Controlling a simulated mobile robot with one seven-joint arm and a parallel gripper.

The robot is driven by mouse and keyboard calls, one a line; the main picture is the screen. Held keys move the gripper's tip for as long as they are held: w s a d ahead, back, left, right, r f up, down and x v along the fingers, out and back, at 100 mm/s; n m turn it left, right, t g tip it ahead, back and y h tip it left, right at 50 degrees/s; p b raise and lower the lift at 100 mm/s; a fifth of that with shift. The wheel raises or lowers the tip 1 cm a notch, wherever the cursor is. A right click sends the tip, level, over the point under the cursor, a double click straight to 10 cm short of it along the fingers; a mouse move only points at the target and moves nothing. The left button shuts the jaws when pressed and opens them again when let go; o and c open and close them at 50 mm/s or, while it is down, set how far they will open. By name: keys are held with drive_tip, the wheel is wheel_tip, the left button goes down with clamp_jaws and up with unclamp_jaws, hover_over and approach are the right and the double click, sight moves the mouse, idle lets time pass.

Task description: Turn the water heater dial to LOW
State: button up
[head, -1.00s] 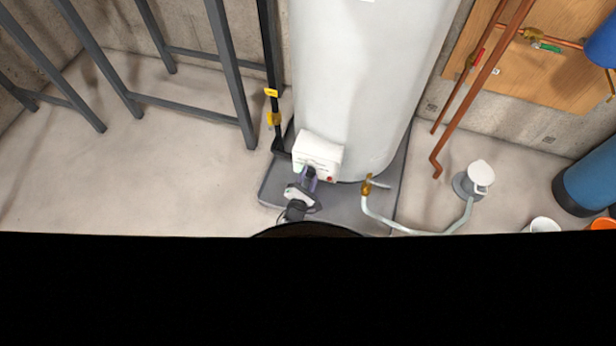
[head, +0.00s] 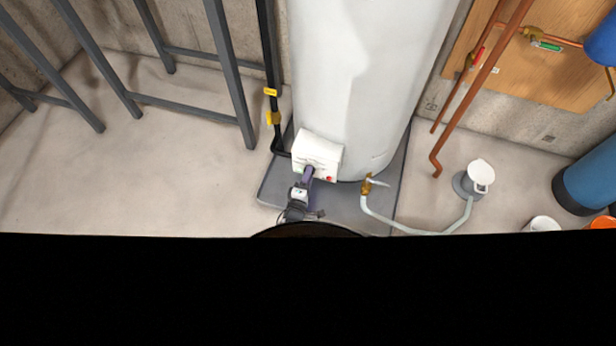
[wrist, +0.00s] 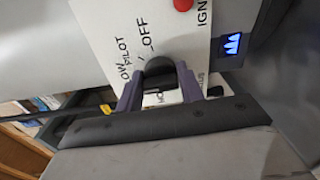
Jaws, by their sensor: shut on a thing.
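The white control box (head: 317,152) sits low on the front of the tall white water heater (head: 362,80). The dial's pointer cannot be made out, and the fingers cover part of the lettering. In the head view my gripper (head: 308,174) meets the box's lower front, hiding the dial.
A red button (wrist: 183,4) and a blue flame window (wrist: 232,43) are beside the dial. A brass drain valve with a pale hose (head: 367,187) is right of the box. A black gas pipe (head: 270,75) stands left. Open floor lies further left.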

drive_tip(key=shift+m, duration=0.3)
drive_tip(key=o, duration=1)
drive_tip(key=shift+a, duration=0.1)
drive_tip(key=shift+c, duration=0.2)
